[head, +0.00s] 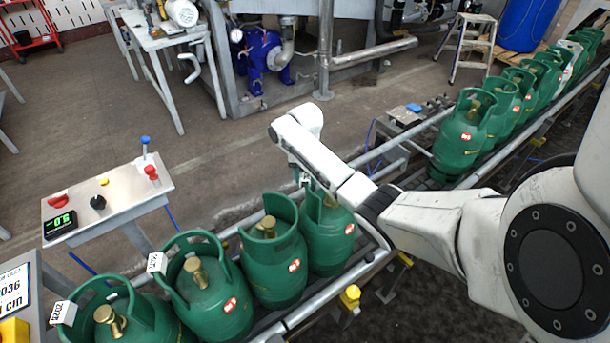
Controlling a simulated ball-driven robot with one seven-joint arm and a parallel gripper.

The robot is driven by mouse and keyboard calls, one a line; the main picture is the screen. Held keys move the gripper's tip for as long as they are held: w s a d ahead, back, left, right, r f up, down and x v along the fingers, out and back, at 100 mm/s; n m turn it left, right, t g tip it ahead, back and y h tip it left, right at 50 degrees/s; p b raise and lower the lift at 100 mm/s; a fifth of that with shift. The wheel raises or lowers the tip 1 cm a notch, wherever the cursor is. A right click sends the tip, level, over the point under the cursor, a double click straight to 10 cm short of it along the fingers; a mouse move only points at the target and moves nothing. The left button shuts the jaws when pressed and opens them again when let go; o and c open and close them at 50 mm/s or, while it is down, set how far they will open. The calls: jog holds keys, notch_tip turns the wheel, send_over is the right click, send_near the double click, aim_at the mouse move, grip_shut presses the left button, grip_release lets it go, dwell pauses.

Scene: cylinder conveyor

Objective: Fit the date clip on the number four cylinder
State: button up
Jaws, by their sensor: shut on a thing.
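Green gas cylinders with brass valves stand on the conveyor. In the near group, the leftmost cylinder (150,325) and the second cylinder (230,315) each carry a white clip on the collar, the first clip (63,312) and the second clip (157,263). No clip shows on the third cylinder (280,272). The fourth cylinder from the left (335,245) is partly covered by my arm. My gripper (303,180) points down at the left rim of its collar. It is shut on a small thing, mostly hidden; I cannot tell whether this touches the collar.
A control panel (110,200) with knobs and a small display stands left of the conveyor. More cylinders (460,145) stand farther along the conveyor (345,280) at the upper right, beyond a gap. A workbench (150,40) and a blue pump (262,55) stand behind.

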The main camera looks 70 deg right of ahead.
aim_at(305, 175)
jog(key=shift+f+b, duration=0.35)
jog(key=shift+f, duration=0.2)
jog(key=o, duration=1.1)
notch_tip(305, 175, up, 11)
jog(key=shift+f, duration=0.1)
